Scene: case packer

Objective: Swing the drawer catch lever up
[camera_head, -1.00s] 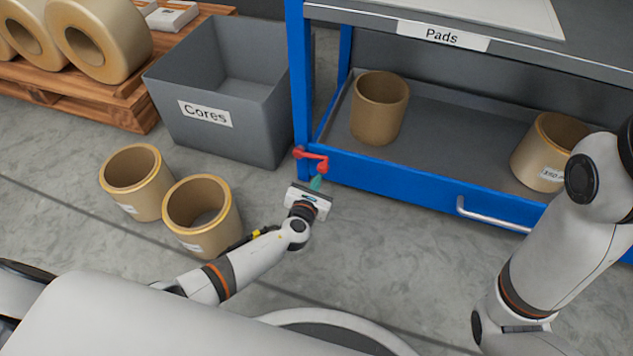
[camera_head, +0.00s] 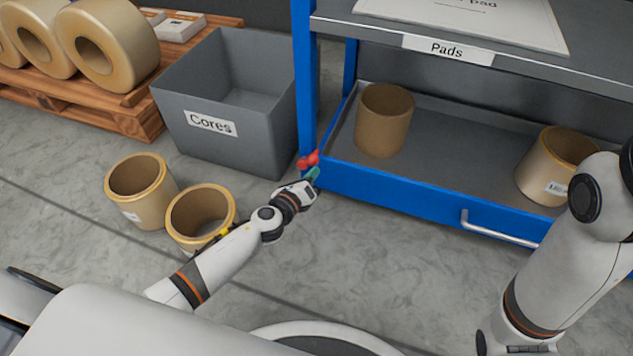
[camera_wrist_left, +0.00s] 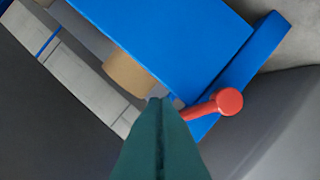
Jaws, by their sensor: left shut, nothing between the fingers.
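The red catch lever (camera_head: 309,160) sits at the left front corner of the blue-fronted drawer (camera_head: 400,204), by the blue post. In the head view its free end points right and slightly up from its pivot. My left gripper (camera_head: 313,175) is shut and empty, its teal fingertips just below the lever. In the left wrist view the shut fingers (camera_wrist_left: 157,105) are in the middle, and the lever's round red end (camera_wrist_left: 229,102) lies to their right. Part of the lever is hidden behind the fingers, so contact cannot be told. My right arm shows at the right, but its gripper is out of view.
The drawer holds two cardboard cores, one left (camera_head: 384,120) and one right (camera_head: 556,165). A silver handle (camera_head: 495,233) is on its front. A grey Cores bin (camera_head: 225,125) stands left of the post. Two cores (camera_head: 140,190) stand on the floor beside my left arm.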

